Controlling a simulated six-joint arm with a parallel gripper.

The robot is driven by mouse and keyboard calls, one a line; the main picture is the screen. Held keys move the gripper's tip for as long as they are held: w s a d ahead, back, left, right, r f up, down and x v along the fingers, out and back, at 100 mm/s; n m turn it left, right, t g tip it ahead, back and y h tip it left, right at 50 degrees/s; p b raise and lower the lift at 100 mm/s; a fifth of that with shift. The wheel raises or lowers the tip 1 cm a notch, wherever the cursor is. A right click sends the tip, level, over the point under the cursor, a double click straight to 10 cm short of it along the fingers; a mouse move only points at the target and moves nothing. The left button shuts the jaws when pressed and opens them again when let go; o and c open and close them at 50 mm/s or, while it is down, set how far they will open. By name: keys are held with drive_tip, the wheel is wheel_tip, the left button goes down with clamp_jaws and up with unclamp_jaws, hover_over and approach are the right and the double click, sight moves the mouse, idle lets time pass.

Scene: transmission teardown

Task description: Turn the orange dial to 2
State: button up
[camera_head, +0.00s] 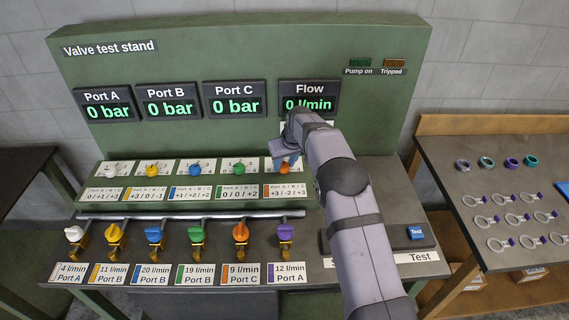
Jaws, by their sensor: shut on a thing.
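The orange dial (283,168) sits at the right end of the row of dials, above the label reading +3 / -2 / +3. My gripper (285,160) reaches down to it from above and is shut on it. The gripper and wrist cover most of the dial and its number scale, so I cannot read which number it points to.
White, yellow, blue and green (239,169) dials stand left of it. Coloured valve levers (154,236) line the front. The displays (238,105) read 0. A blue Test button (416,233) is right of my arm. A side table (502,262) holds rings and tags.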

sight(289, 177)
drive_tip(key=shift+r, duration=0.1)
idle(0.3)
drive_tip(key=o, duration=1)
drive_tip(key=shift+b+v, duration=1.4)
drive_tip(key=shift+v, duration=2.25)
drive_tip(key=shift+s+d, duration=0.1)
